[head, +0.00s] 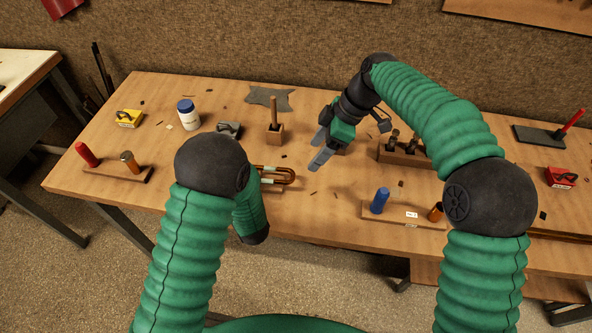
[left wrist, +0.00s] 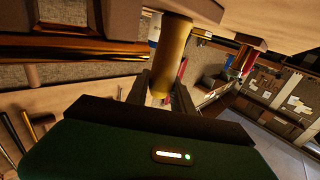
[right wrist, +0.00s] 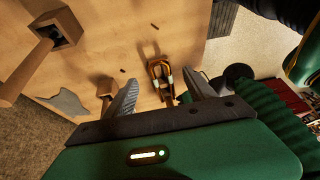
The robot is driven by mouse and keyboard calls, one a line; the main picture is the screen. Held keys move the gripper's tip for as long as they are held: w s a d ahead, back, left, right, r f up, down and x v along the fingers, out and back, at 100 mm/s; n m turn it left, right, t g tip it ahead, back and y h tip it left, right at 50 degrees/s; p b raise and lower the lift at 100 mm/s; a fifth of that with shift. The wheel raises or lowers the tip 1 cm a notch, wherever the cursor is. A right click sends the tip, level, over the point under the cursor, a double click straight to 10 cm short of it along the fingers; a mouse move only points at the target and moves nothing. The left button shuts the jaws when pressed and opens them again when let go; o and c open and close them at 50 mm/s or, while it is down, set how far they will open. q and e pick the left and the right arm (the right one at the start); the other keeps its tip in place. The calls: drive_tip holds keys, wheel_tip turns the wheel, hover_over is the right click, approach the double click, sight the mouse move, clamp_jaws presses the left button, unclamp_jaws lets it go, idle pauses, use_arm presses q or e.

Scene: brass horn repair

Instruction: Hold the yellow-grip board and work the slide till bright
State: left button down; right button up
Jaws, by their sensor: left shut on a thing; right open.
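The slide (head: 277,175) is a copper-coloured U-shaped tube with pale bands, lying mid-table in the head view, partly behind my left arm. It also shows in the right wrist view (right wrist: 158,72). My right gripper (head: 314,157) is open and empty above the table, to the right of the slide; in the right wrist view its fingers (right wrist: 162,84) are spread apart. In the left wrist view my left gripper (left wrist: 163,84) is shut on the yellow grip (left wrist: 173,55), which joins a wooden board (left wrist: 210,8). My left arm hides this grip in the head view.
A board with red and orange grips (head: 112,173) lies at left, one with blue and orange grips (head: 395,215) at right. A white bottle (head: 188,117), a yellow box (head: 128,118), a wooden block with a peg (head: 275,133) and a tool rack (head: 395,155) stand behind.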

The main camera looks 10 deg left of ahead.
drive_tip(key=shift+t+h, duration=0.3)
drive_tip(key=x, duration=1)
drive_tip(key=shift+w+a+f, duration=0.1)
drive_tip(key=shift+a+f, duration=0.15)
drive_tip(key=shift+a, duration=0.25)
clamp_jaws()
